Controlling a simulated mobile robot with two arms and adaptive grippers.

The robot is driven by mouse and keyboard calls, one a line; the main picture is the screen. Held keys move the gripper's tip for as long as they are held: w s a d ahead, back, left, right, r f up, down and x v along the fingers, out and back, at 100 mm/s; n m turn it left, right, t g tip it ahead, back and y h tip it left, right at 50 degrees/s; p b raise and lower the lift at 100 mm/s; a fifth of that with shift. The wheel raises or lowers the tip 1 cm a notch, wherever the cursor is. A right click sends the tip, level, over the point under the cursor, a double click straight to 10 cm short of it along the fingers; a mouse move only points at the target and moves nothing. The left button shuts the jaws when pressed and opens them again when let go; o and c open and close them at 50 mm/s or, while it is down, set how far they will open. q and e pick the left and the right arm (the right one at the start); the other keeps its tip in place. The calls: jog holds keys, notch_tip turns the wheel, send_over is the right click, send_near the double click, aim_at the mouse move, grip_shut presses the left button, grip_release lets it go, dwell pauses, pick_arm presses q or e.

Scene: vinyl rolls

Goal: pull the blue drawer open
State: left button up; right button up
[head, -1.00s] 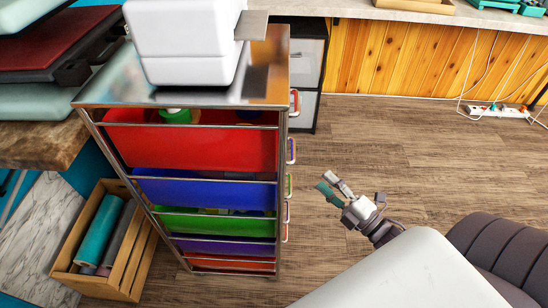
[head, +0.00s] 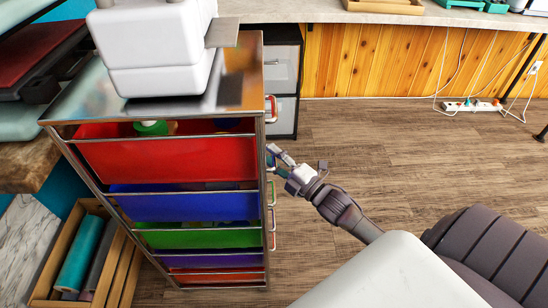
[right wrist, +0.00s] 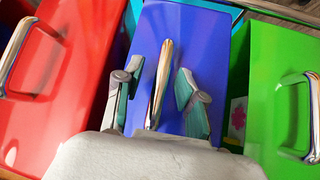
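The blue drawer (head: 180,204) sits in the metal-framed cart, between a red drawer above and a green one below. It looks pushed in. In the right wrist view, its blue front (right wrist: 210,40) carries an upright-looking chrome handle (right wrist: 162,80). My right gripper (head: 277,157) is beside the cart's handle side. In the right wrist view my right gripper (right wrist: 159,75) is open, with one finger on each side of the handle and a gap to it on both sides. My left gripper is out of view.
The red drawer (right wrist: 70,75) and green drawer (right wrist: 275,90) flank the blue one in the wrist view. A white machine (head: 155,50) stands on the cart top. A wooden crate (head: 122,270) with rolls is at lower left.

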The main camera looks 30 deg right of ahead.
jog(key=shift+c, duration=0.2)
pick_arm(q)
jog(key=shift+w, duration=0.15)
pick_arm(e)
grip_shut()
jog(key=shift+s+d, duration=0.15)
jog(key=shift+d, duration=0.05)
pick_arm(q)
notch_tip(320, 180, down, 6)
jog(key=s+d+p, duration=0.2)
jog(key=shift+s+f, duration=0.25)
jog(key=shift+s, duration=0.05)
pick_arm(e)
jog(key=s+d, duration=0.6)
jog(key=d, duration=0.4)
jog(key=s+d, duration=0.6)
jog(key=d, duration=0.4)
jog(key=shift+s+d, duration=0.25)
